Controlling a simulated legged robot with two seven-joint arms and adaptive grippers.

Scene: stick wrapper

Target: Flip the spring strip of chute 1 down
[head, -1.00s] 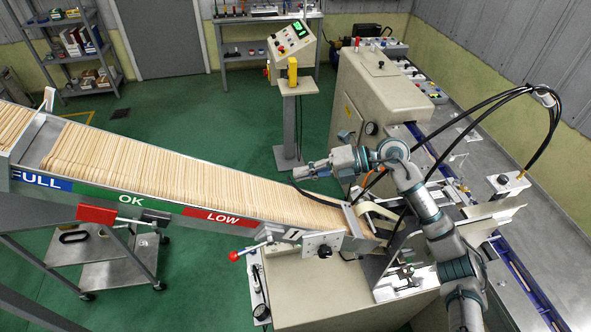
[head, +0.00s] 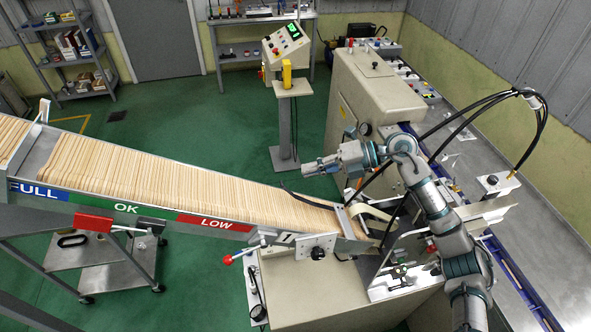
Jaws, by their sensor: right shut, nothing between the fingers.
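The chute (head: 190,181) slopes down from the left and is packed with pale wooden sticks. A pale curved strip (head: 371,211), which looks like the spring strip, arches up at the chute's lower end, beside a metal bracket. My arm partly crowds that area, and I cannot tell exactly how the strip sits. My right gripper (head: 312,168) is shut and empty. It points left, above and beyond the chute's lower part, apart from the strip and up-left of it in the picture. My left gripper is not in view.
Black hoses (head: 480,105) arch over the machine on the right. A red-knobbed lever (head: 229,260) sticks out at the chute's near side. A control pedestal (head: 287,90) stands behind. The green floor (head: 215,125) beyond the chute is clear.

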